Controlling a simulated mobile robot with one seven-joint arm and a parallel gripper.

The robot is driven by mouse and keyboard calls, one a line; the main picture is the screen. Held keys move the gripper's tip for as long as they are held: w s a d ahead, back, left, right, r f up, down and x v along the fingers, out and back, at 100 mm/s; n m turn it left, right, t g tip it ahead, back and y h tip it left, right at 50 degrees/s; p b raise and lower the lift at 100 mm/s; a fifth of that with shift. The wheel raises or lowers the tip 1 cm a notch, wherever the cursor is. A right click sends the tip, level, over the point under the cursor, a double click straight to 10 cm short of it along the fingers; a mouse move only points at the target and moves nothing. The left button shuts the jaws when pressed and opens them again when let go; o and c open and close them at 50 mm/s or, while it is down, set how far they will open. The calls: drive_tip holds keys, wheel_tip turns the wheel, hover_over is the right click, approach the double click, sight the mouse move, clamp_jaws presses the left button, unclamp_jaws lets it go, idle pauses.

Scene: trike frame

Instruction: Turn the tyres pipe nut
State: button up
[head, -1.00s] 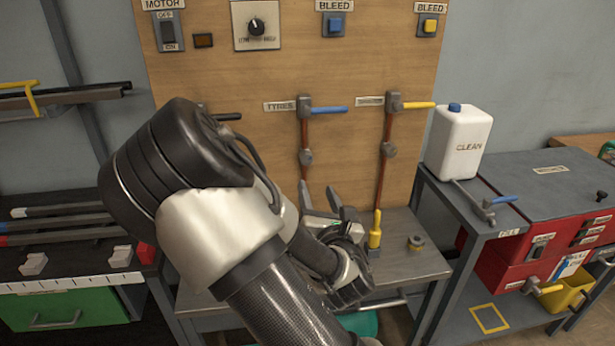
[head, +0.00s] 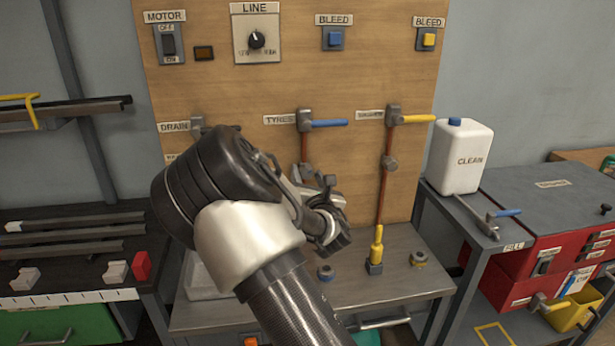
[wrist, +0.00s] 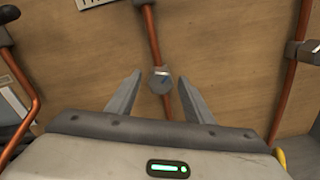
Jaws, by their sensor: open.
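The tyres pipe nut (wrist: 161,80) is a grey fitting on a copper pipe (wrist: 152,35) in the wrist view. In the head view my arm hides the nut; the pipe shows just below the blue-handled valve (head: 325,123) labelled TYRES. My gripper (wrist: 160,76) is open, its two fingers pointing up at the board. In the wrist view the nut appears between the fingertips, with a gap on each side. I cannot tell how far in front of the nut the fingertips are.
A second copper pipe (head: 382,195) with its own nut (head: 389,162) and a yellow-handled valve (head: 415,119) runs to the right. A yellow fitting (head: 377,245) stands on the grey bench (head: 400,280) below. A white CLEAN bottle (head: 460,155) stands further right.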

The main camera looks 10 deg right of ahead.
drive_tip(key=c, duration=1)
drive_tip(key=shift+c, duration=0.2)
drive_tip(key=shift+m, duration=0.3)
drive_tip(key=m+b, duration=0.2)
drive_tip(key=shift+f+m, duration=0.15)
drive_tip(key=shift+m, duration=0.15)
drive_tip(key=m+b, duration=0.4)
drive_tip(key=shift+m, duration=0.3)
drive_tip(key=m+b, duration=0.3)
drive_tip(key=m, duration=0.1)
drive_tip(key=shift+m+b, duration=0.8)
drive_tip(key=shift+m, duration=0.3)
